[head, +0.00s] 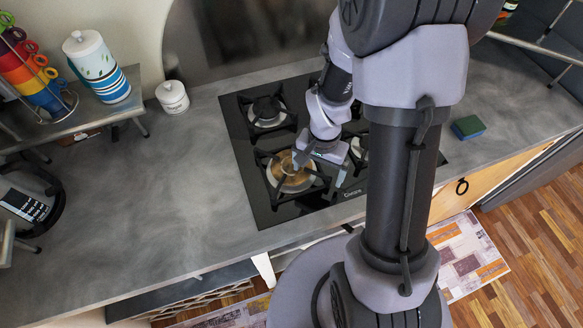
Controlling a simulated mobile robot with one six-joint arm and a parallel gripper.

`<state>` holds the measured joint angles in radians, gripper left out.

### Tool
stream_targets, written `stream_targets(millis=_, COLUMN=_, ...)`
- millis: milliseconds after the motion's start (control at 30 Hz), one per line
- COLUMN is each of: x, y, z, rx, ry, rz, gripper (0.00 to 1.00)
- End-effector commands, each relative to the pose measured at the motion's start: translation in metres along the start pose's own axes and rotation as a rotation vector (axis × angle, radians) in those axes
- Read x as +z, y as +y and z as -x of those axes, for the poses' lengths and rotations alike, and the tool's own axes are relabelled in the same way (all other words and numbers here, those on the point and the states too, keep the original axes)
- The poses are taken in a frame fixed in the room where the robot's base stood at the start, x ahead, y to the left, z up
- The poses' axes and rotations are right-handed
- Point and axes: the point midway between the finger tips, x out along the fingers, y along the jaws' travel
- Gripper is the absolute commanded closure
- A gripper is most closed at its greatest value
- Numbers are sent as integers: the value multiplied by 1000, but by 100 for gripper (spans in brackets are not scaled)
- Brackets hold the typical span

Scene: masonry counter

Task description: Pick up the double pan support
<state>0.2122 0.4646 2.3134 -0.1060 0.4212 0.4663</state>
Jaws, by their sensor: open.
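A black glass gas hob (246,150) is set into the grey counter. Black pan support bars (274,192) stand over its left burners, one at the back and one at the front. I cannot tell whether these bars form a single double piece. My gripper (318,171) is open and points down over the right side of the front left burner, which has a brass-coloured ring. Its fingers are close to the support bars, but I cannot tell if they touch. My arm hides much of the hob's right side.
A small white lidded jar (172,97) stands left of the hob. A larger striped canister (98,68) and colourful stacked cups (30,70) stand on a raised shelf at the left. The counter between is clear.

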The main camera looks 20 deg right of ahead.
Motion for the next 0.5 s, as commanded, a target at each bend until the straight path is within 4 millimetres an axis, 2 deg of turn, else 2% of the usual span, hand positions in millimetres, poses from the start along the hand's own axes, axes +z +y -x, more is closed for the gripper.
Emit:
stream_targets(millis=100, x=0, y=0, z=1, rx=0, ry=0, rz=0, gripper=5)
stream_targets(millis=500, x=0, y=0, z=1, rx=0, ry=1, rz=0, gripper=83)
